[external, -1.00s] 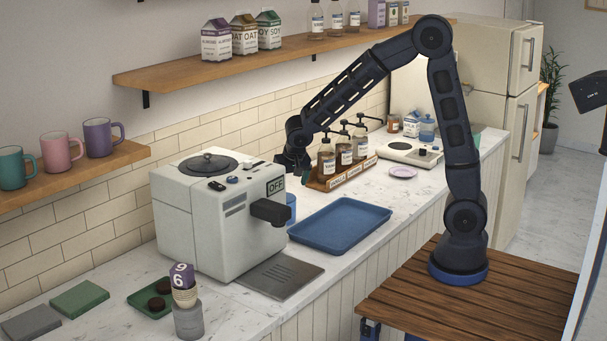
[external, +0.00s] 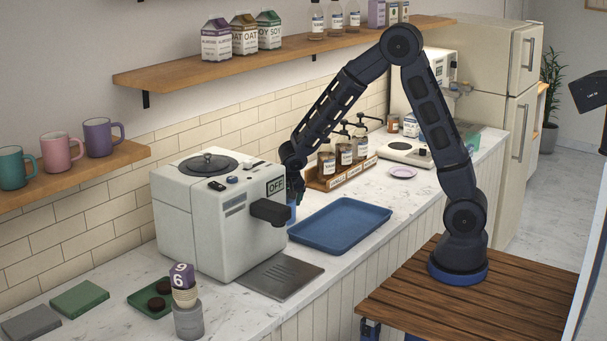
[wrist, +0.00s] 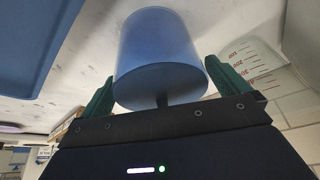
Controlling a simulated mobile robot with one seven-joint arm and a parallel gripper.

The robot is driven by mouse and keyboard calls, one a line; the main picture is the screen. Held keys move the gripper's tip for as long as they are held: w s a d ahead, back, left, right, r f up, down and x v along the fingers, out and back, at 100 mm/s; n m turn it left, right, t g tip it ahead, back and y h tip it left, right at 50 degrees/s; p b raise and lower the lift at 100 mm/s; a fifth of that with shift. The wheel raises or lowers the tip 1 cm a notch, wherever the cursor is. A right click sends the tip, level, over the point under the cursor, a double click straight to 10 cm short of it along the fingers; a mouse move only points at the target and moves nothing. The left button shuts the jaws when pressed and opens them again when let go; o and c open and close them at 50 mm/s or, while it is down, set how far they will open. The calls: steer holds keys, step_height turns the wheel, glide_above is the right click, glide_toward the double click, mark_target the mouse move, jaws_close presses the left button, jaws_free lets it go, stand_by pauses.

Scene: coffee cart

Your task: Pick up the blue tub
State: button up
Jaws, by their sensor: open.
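The blue tub (external: 291,213) stands on the counter just right of the white coffee machine, partly hidden by the machine and my gripper (external: 296,192). In the wrist view the tub (wrist: 158,50) is a smooth, plain blue cylinder filling the top middle. My gripper (wrist: 160,78) is open there, with one green finger on each side of the tub's near end. A gap shows beside the fingers, and I cannot tell whether either touches the tub.
The white coffee machine (external: 208,225) stands close on the left. A blue tray (external: 340,229) lies to the right on the counter. A rack of pump bottles (external: 336,175) stands behind. A clear measuring container with red markings (wrist: 245,62) shows in the wrist view.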

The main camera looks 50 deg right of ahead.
steer(key=c, duration=1.1)
